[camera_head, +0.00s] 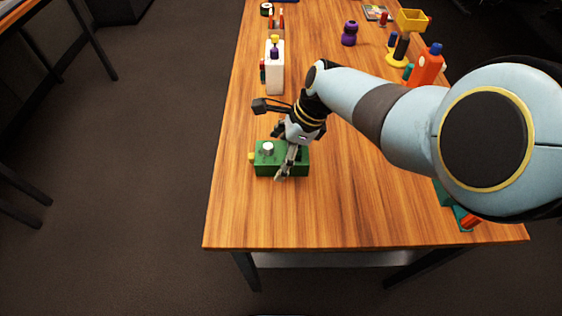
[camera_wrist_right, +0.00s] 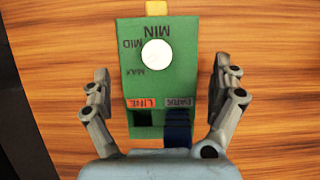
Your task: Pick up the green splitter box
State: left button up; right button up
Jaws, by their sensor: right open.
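The green splitter box (camera_head: 267,167) lies on the wooden table near its left edge. In the right wrist view the box (camera_wrist_right: 180,86) shows a white round knob (camera_wrist_right: 155,53) with MIN, MID and MAX marks, an orange LINE label and a grey label beside it. A dark opening sits under LINE and a dark blue piece under the other label. My right gripper (camera_head: 286,160) is over the box. In the wrist view its open fingers (camera_wrist_right: 163,88) stand on either side of the box, with gaps visible. My left gripper is not in view.
A white box-shaped item (camera_head: 275,72) stands farther back on the table (camera_head: 230,215). A purple item (camera_head: 349,34), an orange bottle (camera_head: 426,68) and a yellow bin (camera_head: 412,20) are toward the back and right. My right arm covers much of the right side.

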jog(key=shift+c, duration=0.5)
jog(key=c, duration=1)
jog(key=shift+r, duration=0.1)
